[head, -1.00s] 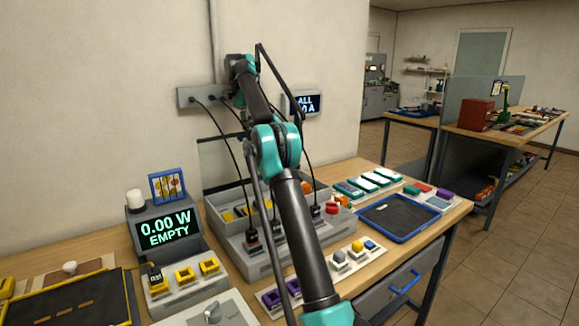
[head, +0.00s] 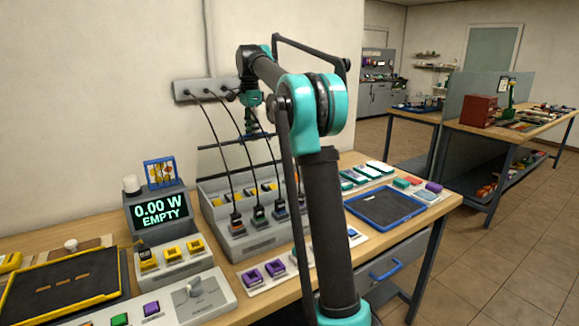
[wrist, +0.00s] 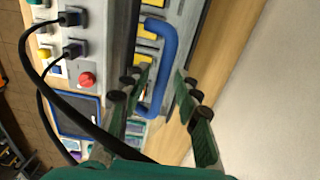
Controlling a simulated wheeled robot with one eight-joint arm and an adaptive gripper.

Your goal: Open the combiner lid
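The combiner is the grey box (head: 245,243) against the wall, with several black plugs and cables along its front. Its clear, dark-edged lid (head: 214,147) appears to stand upright behind the box, with the wall showing through. A blue bar handle (wrist: 168,60) shows large in the wrist view, above yellow parts in the box. My gripper (head: 256,122) is by the lid's upper edge. In the wrist view my gripper (wrist: 161,76) has its fingers spread. The handle passes between or just beyond the fingertips, and I see no grip on it. The left finger hides part of the handle.
Cables hang from the wall socket strip (head: 200,90) beside my gripper and cross the wrist view. A display reading 0.00 W EMPTY (head: 160,211) stands left of the combiner. A blue-edged tray (head: 385,207) lies to the right. A red knob (wrist: 87,79) is on the box front.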

